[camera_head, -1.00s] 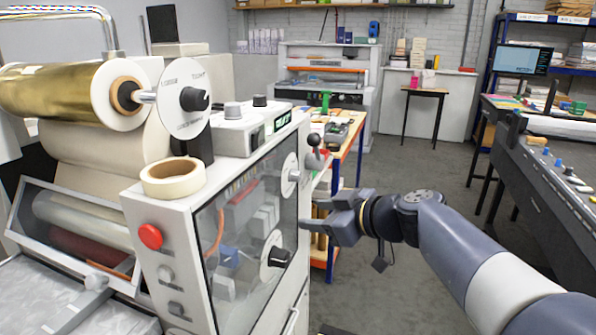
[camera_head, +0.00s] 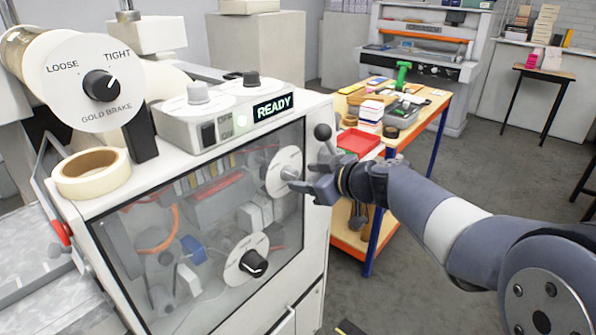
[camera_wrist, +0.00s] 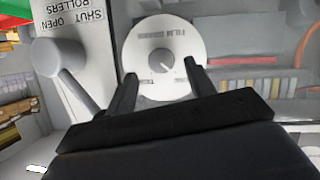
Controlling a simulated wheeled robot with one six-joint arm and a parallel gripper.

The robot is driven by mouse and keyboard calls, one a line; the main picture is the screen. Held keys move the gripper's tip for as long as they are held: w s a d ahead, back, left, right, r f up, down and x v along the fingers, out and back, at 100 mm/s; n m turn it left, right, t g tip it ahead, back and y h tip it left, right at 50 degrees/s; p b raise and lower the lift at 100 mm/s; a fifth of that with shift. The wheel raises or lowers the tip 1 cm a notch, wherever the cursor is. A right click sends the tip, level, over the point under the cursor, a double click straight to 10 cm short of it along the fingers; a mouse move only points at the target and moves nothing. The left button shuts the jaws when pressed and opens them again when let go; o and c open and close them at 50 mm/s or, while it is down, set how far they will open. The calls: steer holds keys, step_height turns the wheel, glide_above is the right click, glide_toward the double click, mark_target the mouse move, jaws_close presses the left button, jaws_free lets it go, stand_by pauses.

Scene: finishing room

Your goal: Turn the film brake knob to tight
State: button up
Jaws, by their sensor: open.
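The film brake knob is a light grey knob (camera_wrist: 163,62) at the centre of a white dial (camera_wrist: 150,40), which appears upside down in the wrist view. A short dark pointer mark shows on the knob, but the lettering near the dial's edge is too blurred to read surely. In the head view this dial (camera_head: 279,165) is on the right part of the machine's front panel. My gripper (camera_wrist: 160,69) is open, its fingers pointing at the dial with the knob between the tips in the picture. It is close to the panel in the head view (camera_head: 303,181); contact cannot be told.
A ball-ended lever (camera_head: 322,133) stands close beside my gripper; its grey ball (camera_wrist: 58,57) shows in the wrist view. A lower dial with a black knob (camera_head: 254,263) and the gold brake dial (camera_head: 85,95) are nearby. A cluttered table (camera_head: 440,100) stands behind my arm.

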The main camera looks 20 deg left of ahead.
mark_target(295, 176)
steer(key=shift+p+x, duration=0.4)
steer(key=shift+x, duration=1.35)
steer(key=c, duration=1)
